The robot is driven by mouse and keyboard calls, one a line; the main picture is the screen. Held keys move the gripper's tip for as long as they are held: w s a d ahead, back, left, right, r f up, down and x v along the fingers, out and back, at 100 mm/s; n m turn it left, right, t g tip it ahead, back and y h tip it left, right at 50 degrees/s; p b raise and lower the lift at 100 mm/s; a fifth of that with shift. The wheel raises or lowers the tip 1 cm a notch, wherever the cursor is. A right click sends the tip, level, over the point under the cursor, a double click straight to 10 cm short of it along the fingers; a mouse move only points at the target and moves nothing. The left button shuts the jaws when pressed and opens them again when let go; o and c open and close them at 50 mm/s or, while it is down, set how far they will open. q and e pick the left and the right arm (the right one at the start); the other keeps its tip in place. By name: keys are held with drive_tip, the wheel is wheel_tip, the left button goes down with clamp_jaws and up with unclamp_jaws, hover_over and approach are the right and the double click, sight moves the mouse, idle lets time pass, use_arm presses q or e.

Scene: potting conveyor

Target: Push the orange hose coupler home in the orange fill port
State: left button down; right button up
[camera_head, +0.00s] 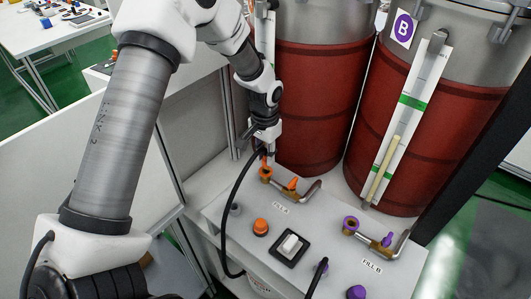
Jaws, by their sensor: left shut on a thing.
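The orange fill port (265,173) is a ring-mouthed fitting on a brass pipe at the back left of the grey panel. My left gripper (265,152) hangs right above it, pointing down. It is shut on the orange hose coupler (264,161), of which only a small orange part shows below the fingers. The coupler is at the port's mouth; how deep it sits I cannot tell at this size. A black hose (229,195) runs from the gripper down the panel's left side. My right gripper is not in view.
An orange valve lever (292,184) stands right of the port. The panel (315,215) also bears an orange knob (260,228), a white rocker switch (291,245) and a purple port (350,224). Red drums (315,105) stand close behind. A second black hose (317,278) rises at the front.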

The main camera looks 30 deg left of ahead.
use_arm(q)
drive_tip(key=shift+p, duration=0.4)
idle(0.5)
drive_tip(key=shift+p, duration=0.3)
idle(0.5)
drive_tip(key=shift+p, duration=0.35)
drive_tip(key=shift+f+b, duration=0.45)
drive_tip(key=shift+f, duration=1)
drive_tip(key=c, duration=0.9)
unclamp_jaws()
